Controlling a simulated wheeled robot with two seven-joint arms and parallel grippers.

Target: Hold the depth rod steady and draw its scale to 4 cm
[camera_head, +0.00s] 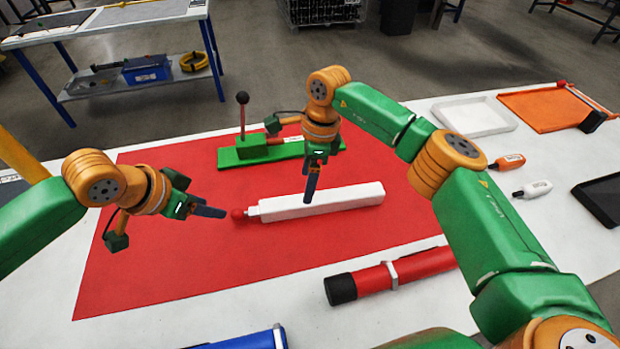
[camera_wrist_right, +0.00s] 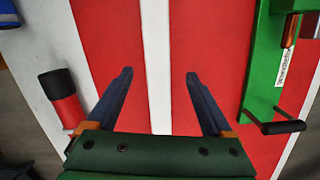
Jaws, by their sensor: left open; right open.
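The depth rod is a long white square bar (camera_head: 335,201) with a red ball knob (camera_head: 238,214) on a short stem at its left end. It lies on the red mat (camera_head: 150,270). My right gripper (camera_head: 309,196) points down over the bar's middle. In the right wrist view the bar (camera_wrist_right: 156,50) runs between the open, empty fingers (camera_wrist_right: 160,74); I cannot tell how high they are above it. My left gripper (camera_head: 223,212) is just left of the red knob, open and empty, its fingers overlapping in this view. No scale is readable on the rod.
A green lever stand (camera_head: 227,156) with a black knob is behind the rod. A red tube (camera_head: 425,264) with a black cap lies in front, and a blue tube (camera_head: 255,341) at the front edge. A white tray (camera_head: 475,117) is at back right. The mat's left part is clear.

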